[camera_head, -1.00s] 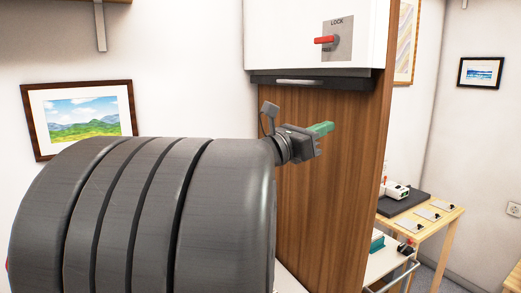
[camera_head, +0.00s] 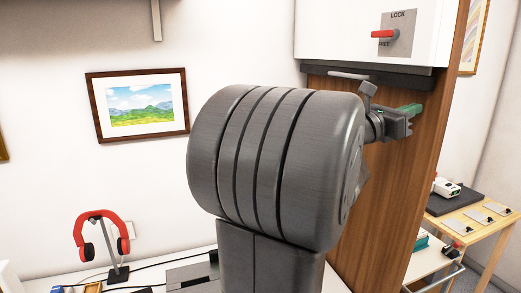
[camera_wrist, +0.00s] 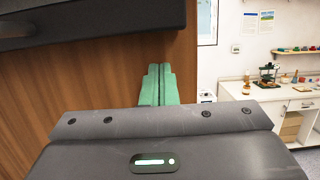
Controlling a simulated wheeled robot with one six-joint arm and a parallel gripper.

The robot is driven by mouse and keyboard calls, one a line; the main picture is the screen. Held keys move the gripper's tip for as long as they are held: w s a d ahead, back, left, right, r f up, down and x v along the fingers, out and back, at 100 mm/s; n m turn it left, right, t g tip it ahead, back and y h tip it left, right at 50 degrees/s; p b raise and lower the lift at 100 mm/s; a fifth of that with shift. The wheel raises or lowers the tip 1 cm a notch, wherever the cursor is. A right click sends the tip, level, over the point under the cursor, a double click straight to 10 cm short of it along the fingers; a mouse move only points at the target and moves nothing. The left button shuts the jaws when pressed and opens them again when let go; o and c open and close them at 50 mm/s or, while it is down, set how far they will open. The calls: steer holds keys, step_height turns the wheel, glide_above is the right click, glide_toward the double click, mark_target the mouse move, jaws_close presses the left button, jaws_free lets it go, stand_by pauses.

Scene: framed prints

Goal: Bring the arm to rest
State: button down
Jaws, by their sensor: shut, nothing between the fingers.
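My gripper (camera_head: 410,111) is at the right of the head view, in front of the brown wood panel (camera_head: 385,195) and below the white cabinet with the red handle (camera_head: 386,34). Its green fingers are together and empty. They also show in the wrist view (camera_wrist: 157,85), pointing away from the camera with the wood panel to their left. My large dark arm link fills the middle of the head view and hides part of the panel and the desk.
A red headphone set (camera_head: 103,232) hangs on a stand on the white desk at lower left. A wooden table (camera_head: 478,240) with flat plates and a small device stands at right. In the wrist view, a white counter (camera_wrist: 280,93) stands across the room, with open space before it.

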steer(key=shift+a+r+p, duration=0.15)
steer(key=shift+r+p, duration=0.15)
steer(key=shift+r, duration=0.3)
steer(key=shift+a+r+p, duration=0.15)
steer(key=shift+r+p, duration=0.15)
steer(key=shift+r, duration=0.3)
steer(key=shift+d+r+p, duration=0.1)
steer(key=shift+r+p, duration=0.3)
steer(key=shift+r, duration=0.05)
steer(key=shift+r, duration=0.1)
